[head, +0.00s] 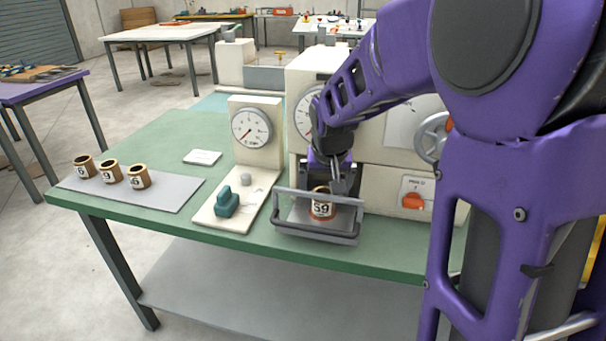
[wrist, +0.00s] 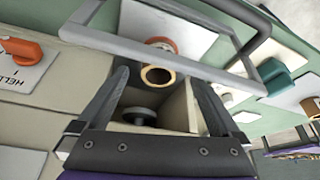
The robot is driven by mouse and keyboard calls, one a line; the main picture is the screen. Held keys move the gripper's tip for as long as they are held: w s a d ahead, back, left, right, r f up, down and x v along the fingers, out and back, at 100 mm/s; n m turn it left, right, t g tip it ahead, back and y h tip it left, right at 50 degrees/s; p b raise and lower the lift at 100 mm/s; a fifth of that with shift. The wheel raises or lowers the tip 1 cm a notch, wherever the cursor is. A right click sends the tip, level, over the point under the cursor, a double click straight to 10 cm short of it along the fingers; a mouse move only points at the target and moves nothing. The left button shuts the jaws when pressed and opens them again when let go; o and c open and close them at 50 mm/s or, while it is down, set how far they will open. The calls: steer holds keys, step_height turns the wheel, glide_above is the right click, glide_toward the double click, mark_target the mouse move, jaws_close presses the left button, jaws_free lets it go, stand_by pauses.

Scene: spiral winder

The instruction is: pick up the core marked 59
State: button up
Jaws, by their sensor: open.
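The core marked 59 (head: 322,207) is a short tan tube with a white label. It stands upright on the metal plate of the winder, behind a grey guard bar (head: 315,236). In the wrist view the core (wrist: 157,77) shows its open top, between and beyond my finger ends. A reddish rounded part shows just past it. My gripper (head: 341,180) is open and empty, pointing down above and slightly behind the core. In the wrist view my gripper (wrist: 160,80) has its two dark fingers spread wide, with no contact with the core visible.
The guard bar (wrist: 165,52) crosses close by the core. The cream winder housing (head: 375,186) stands behind, with an orange knob (head: 412,201). A dial gauge stand (head: 255,140) is to the left. Three other cores (head: 109,171) stand on a grey mat (head: 165,193) at the far left.

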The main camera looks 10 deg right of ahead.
steer(key=x, duration=0.5)
steer(key=b+x, duration=0.1)
steer(key=x, duration=0.1)
steer(key=shift+w+f, duration=0.1)
steer(key=shift+w, duration=0.35)
steer(key=c, duration=1.4)
